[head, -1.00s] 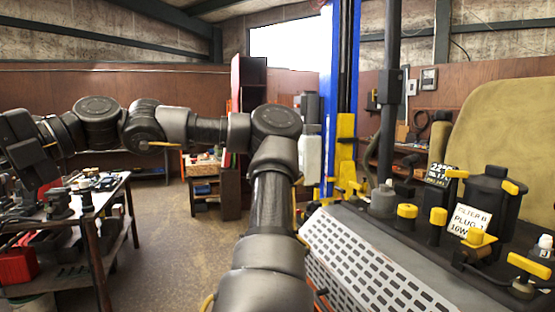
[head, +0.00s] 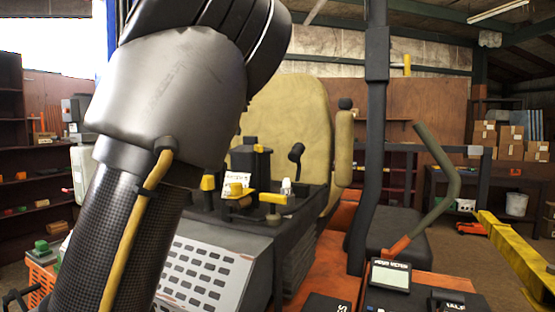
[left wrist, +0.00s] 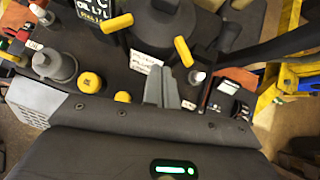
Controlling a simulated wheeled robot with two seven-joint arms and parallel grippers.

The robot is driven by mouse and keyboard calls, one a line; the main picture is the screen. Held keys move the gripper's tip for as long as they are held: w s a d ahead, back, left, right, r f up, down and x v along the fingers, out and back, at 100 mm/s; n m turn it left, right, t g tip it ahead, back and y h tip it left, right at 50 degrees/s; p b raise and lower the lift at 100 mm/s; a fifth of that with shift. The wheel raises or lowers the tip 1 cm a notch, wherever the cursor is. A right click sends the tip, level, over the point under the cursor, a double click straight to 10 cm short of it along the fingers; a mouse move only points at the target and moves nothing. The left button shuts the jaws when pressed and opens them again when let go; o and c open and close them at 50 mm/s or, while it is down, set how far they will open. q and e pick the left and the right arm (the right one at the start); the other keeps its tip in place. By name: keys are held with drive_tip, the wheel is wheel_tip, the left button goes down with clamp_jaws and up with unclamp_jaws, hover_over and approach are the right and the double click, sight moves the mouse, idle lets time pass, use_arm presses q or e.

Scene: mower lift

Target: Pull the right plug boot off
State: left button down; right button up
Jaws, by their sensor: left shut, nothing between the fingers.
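I cannot tell which part is the right plug boot. Two yellow round caps (left wrist: 90,82) show in the left wrist view. In the head view, yellow caps (head: 208,182) and a yellow T-shaped handle (head: 272,198) stand on the machine's deck. A small white bottle-like piece (head: 286,186) is beside them; a similar white piece (left wrist: 197,77) is in the left wrist view. My left gripper (left wrist: 160,88) is shut and empty above the deck, near a black canister (left wrist: 165,22) with yellow handles (left wrist: 183,50) and a white label (left wrist: 142,60). My right gripper is not visible.
A perforated grey panel (head: 210,265) forms the deck's front. A tan seat (head: 290,125) stands behind it. My own arm covers the left of the head view.

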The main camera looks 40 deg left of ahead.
sight(298, 164)
use_arm(q)
drive_tip(key=w+d+m+h, duration=0.2)
drive_tip(key=w+d, duration=0.2)
drive_tip(key=d, duration=0.5)
drive_tip(key=x, duration=1)
drive_tip(key=shift+w+a+f, duration=0.1)
drive_tip(key=shift+w+a, duration=0.05)
drive_tip(key=shift+w, duration=0.05)
drive_tip(key=w+p, duration=0.1)
drive_tip(key=w+a+r+p, duration=0.1)
drive_tip(key=w+p, duration=0.1)
drive_tip(key=shift+w+a+r, duration=0.15)
drive_tip(key=shift+r, duration=0.2)
